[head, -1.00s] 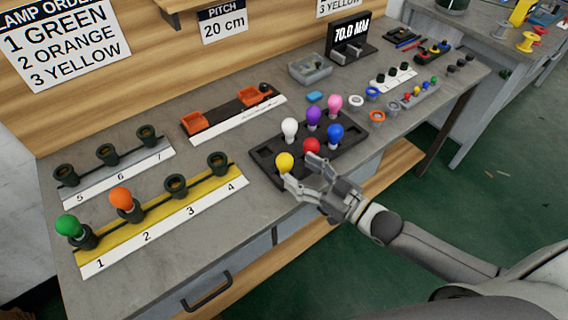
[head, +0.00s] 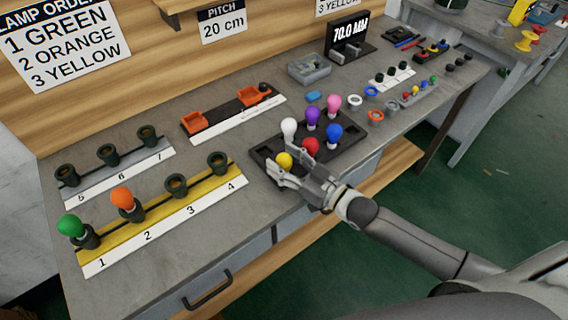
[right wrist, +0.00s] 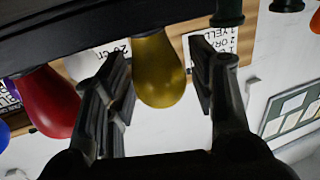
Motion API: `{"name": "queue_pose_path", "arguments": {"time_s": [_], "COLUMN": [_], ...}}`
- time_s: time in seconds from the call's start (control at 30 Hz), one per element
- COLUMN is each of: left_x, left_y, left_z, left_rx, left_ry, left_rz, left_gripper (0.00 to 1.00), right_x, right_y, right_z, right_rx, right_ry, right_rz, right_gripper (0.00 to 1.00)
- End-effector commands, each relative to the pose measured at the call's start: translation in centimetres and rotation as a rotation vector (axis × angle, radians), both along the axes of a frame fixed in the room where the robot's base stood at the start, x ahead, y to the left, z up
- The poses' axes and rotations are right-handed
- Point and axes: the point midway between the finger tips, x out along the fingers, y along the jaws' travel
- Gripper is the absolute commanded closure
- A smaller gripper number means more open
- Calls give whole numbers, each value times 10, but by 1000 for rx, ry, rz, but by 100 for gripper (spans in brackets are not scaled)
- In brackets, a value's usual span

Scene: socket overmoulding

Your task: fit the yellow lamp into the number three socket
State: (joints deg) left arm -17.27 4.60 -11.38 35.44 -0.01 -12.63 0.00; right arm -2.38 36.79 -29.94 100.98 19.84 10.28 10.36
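The yellow lamp (head: 284,161) stands in the near left corner of the black lamp tray (head: 262,153). My right gripper (head: 278,166) is open around it, one finger on each side. In the right wrist view the yellow lamp (right wrist: 158,72) hangs between the two fingers (right wrist: 160,85), with a small gap showing at each side. The number three socket (head: 176,186) is dark, empty and upright on the yellow strip (head: 160,212). A green lamp (head: 70,225) is in socket 1 and an orange lamp (head: 122,198) in socket 2. My left gripper is not in view.
White (head: 289,130), red (head: 310,147), blue, purple and pink lamps stand close by in the tray. Socket 4 (head: 218,163) is empty, as is the back row 5 to 7 (head: 108,154). The bench between tray and strip is clear.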

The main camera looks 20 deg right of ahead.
Motion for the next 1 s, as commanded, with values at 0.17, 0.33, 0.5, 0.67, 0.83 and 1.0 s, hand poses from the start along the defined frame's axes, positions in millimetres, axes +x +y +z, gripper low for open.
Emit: {"name": "queue_pose_path", "arguments": {"time_s": [0.17,0.33,0.5,0.67,0.83,1.0], "left_x": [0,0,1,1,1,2], "left_y": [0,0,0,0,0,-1], "left_z": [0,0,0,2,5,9], "left_rx": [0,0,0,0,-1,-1], "left_ry": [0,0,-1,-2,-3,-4], "left_rz": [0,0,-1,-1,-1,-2], "left_gripper": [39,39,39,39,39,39], "right_x": [0,0,0,0,-1,-26], "right_y": [0,0,0,0,0,0], "right_z": [0,0,2,11,36,61], "right_rx": [0,1,1,2,2,3], "right_ry": [0,-1,-1,-3,-3,-1], "right_rz": [0,0,0,0,1,1], "right_gripper": [77,83,83,83,83,83]}}
